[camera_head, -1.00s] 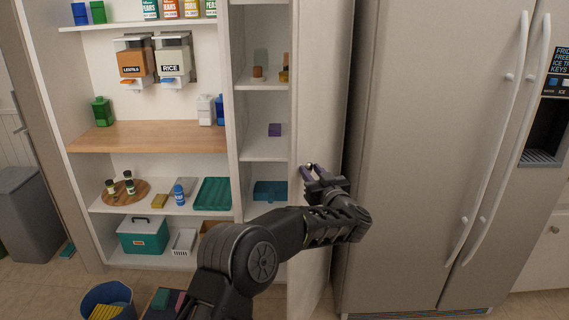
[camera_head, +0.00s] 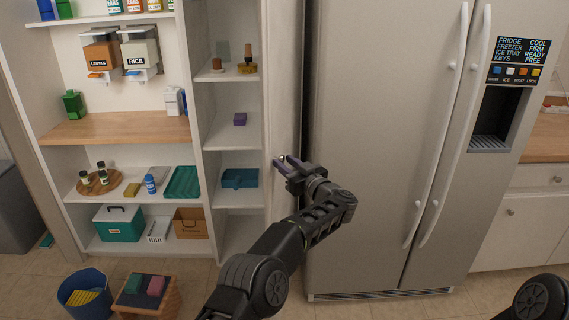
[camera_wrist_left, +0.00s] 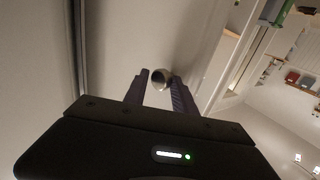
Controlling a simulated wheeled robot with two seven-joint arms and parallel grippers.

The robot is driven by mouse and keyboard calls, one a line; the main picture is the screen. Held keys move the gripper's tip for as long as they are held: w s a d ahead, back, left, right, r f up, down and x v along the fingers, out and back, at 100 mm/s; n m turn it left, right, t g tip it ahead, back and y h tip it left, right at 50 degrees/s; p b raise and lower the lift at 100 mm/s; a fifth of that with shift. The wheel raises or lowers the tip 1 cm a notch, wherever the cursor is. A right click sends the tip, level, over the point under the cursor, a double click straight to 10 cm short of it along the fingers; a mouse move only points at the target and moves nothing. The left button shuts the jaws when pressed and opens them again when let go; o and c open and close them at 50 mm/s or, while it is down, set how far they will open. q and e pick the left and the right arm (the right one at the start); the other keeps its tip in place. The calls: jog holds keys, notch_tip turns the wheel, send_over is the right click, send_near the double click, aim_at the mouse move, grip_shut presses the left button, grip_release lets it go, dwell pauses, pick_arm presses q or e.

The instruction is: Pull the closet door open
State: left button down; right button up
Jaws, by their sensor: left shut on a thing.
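The closet door (camera_head: 284,70) is a pale panel seen nearly edge-on, standing open between the closet shelves and the fridge. My left gripper (camera_head: 283,161) is at the door's face, at about the height of the lower shelves. In the left wrist view, the round metal knob (camera_wrist_left: 161,77) sits between the purple fingertips of the left gripper (camera_wrist_left: 160,82), which is shut on it. The door's surface (camera_wrist_left: 190,35) fills much of that view. My right gripper is out of view; only a dark part of my arm shows at the lower right.
The steel fridge (camera_head: 380,140) stands close beside the door on the right. The open closet has shelves and a wooden counter (camera_head: 120,130) with goods.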

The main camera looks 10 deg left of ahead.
pick_arm(q)
jog(key=shift+w+d+r, duration=0.15)
jog(key=shift+w+r, duration=0.05)
jog(key=shift+r, duration=0.25)
jog(key=shift+w+d+r, duration=0.1)
jog(key=shift+w+r, duration=0.1)
jog(key=shift+r, duration=0.2)
jog(key=c, duration=1.4)
grip_release()
jog(key=shift+w, duration=0.1)
jog(key=shift+o, duration=0.7)
jog(key=shift+w+d+f+t+h, duration=0.15)
jog(key=shift+w+f+t+h, duration=0.15)
jog(key=shift+t, duration=0.1)
jog(key=shift+o, duration=0.7)
jog(key=shift+w+f, duration=0.1)
jog(key=shift+o, duration=0.3)
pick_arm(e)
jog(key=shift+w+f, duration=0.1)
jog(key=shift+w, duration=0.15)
pick_arm(q)
jog(key=shift+s+f, duration=0.15)
jog(key=shift+s, duration=0.05)
